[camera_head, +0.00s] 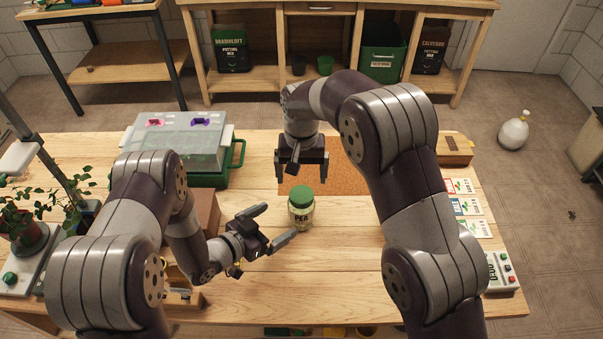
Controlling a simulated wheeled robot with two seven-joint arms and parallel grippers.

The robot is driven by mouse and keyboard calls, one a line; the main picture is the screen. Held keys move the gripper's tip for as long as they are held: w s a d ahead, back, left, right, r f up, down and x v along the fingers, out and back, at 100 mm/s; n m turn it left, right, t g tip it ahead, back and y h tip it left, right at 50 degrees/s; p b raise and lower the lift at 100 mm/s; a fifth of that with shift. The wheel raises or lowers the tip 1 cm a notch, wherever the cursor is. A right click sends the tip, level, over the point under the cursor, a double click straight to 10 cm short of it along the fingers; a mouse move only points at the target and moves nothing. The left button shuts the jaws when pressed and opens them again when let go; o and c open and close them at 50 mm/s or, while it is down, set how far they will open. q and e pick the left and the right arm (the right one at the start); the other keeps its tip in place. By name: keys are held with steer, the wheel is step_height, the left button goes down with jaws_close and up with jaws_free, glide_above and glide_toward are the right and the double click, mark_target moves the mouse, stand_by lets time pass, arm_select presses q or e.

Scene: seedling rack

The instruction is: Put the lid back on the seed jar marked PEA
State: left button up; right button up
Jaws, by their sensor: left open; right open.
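The seed jar marked PEA (300,217) stands upright on the table in the middle, pale with a dark label. A green lid (302,194) sits on top of its mouth and looks level; I cannot tell if it is fully seated. My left gripper (275,226) is open just left of the jar, with its fingers pointing toward it and nothing between them. My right gripper (302,176) is open and empty, fingers pointing down, behind the jar in the picture and apart from the lid.
A brown mat (344,177) lies behind the jar. A green tray with a clear cover (180,140) stands back left, and potted plants (28,230) stand at the left. Seed packets (470,207) and a wooden box (454,149) are at the right. Bare table surrounds the jar's front.

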steer(key=shift+f, duration=0.1)
arm_select(q)
steer(key=shift+v, duration=1.2)
steer(key=shift+w, duration=0.1)
steer(key=w+a+r+n+g+y, duration=0.2)
steer(key=a+r+n+g+y, duration=0.3)
steer(key=a+y, duration=0.4)
steer(key=s+r+n+g+y, duration=0.1)
steer(key=s+r+n+g, duration=0.2)
steer(key=s+r, duration=0.4)
steer(key=s+g, duration=0.1)
steer(key=s, duration=0.6)
steer(key=shift+s+a+n, duration=0.3)
steer(key=shift+s+n, duration=0.1)
arm_select(e)
steer(key=s+d+r+t, duration=0.1)
steer(key=s+d+r, duration=0.1)
steer(key=s+d, duration=1.6)
steer(key=s, duration=0.3)
steer(key=shift+d+r, duration=0.2)
steer(key=shift+r, duration=0.2)
